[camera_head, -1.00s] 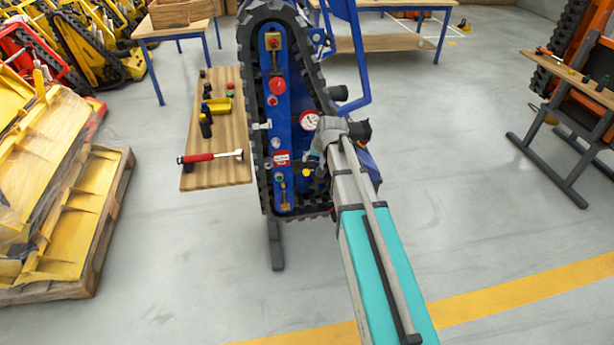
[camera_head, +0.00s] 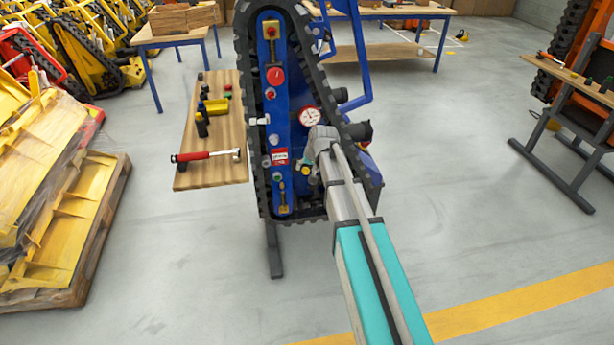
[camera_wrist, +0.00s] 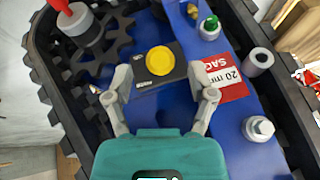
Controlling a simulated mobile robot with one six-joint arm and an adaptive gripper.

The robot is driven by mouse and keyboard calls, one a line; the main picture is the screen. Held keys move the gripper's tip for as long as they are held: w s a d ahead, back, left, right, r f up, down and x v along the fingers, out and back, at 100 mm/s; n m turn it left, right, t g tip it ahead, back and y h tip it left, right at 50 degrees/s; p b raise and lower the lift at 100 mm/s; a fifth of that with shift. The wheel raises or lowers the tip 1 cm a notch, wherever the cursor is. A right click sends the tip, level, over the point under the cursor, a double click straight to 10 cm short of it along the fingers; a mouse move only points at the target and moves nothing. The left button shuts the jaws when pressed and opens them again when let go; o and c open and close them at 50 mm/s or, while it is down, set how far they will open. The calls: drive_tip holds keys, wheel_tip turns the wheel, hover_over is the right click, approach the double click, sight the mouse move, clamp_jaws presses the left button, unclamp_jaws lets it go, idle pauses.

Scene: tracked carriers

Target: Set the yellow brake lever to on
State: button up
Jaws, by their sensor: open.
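The yellow brake lever shows in the wrist view as a round yellow knob (camera_wrist: 160,60) over a black plate (camera_wrist: 150,84) with small white lettering, on the blue side panel of the tracked carrier. My gripper (camera_wrist: 160,73) is open, with one finger left and one right of the knob and plate. The knob is between the fingers in the picture; I cannot tell whether they touch it. The lettering is too small to read.
A white-and-red label (camera_wrist: 228,80), a green button (camera_wrist: 210,27) and a silver knob (camera_wrist: 258,128) are right of my gripper. In the head view a gauge (camera_head: 310,116) is above my wrist, and a wooden shelf (camera_head: 222,172) is left.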

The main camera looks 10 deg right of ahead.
drive_tip(key=shift+b+x, duration=0.85)
drive_tip(key=shift+x, duration=0.35)
clamp_jaws()
drive_tip(key=shift+d, duration=0.25)
drive_tip(key=shift+a, duration=0.15)
drive_tip(key=shift+f, duration=0.1)
